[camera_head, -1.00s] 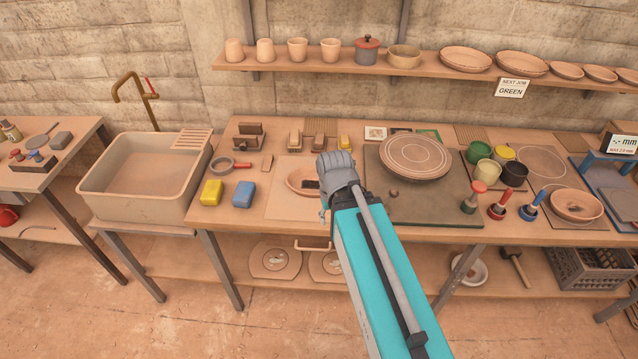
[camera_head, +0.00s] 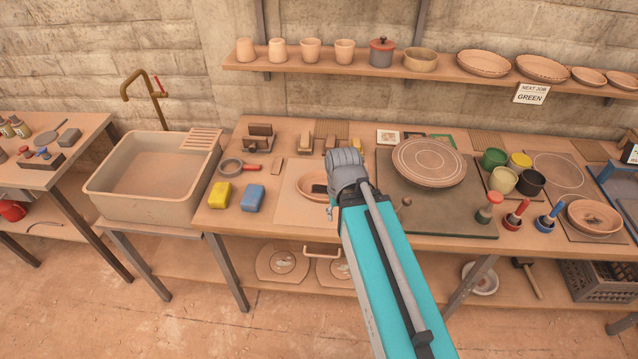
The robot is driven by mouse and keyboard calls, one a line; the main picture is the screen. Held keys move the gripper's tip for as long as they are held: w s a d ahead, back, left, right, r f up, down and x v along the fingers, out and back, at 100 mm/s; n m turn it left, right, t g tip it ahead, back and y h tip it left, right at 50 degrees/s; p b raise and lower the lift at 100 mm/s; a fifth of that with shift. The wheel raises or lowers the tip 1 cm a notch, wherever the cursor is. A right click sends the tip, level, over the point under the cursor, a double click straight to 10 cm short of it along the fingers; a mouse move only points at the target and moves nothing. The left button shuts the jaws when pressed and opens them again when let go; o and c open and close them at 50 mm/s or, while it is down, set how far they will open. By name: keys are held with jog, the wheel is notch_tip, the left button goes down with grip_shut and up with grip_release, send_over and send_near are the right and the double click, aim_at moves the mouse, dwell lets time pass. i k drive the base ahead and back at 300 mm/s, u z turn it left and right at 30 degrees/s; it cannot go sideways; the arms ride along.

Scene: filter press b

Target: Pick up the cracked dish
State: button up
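A shallow clay dish (camera_head: 309,185) lies on a pale board at the middle of the bench, with a dark patch beside my gripper. Its right part is hidden behind my gripper. Another clay dish (camera_head: 595,218) with a dark mark inside sits on a mat at the right end of the bench. I cannot make out for certain which dish is cracked. My gripper (camera_head: 346,168) appears over the right edge of the middle dish. Its fingers point away from the camera, and I cannot see whether they are open or touch anything.
A round turntable (camera_head: 429,162) stands right of my gripper, with glaze cups (camera_head: 503,180) and colored-handled tools beyond. Yellow (camera_head: 220,195) and blue (camera_head: 252,197) sponges lie to the left, near a sink (camera_head: 150,205). A shelf (camera_head: 440,74) with pots runs above the bench.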

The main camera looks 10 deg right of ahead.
aim_at(312, 185)
jog(key=i, duration=0.85)
jog(key=z, duration=0.05)
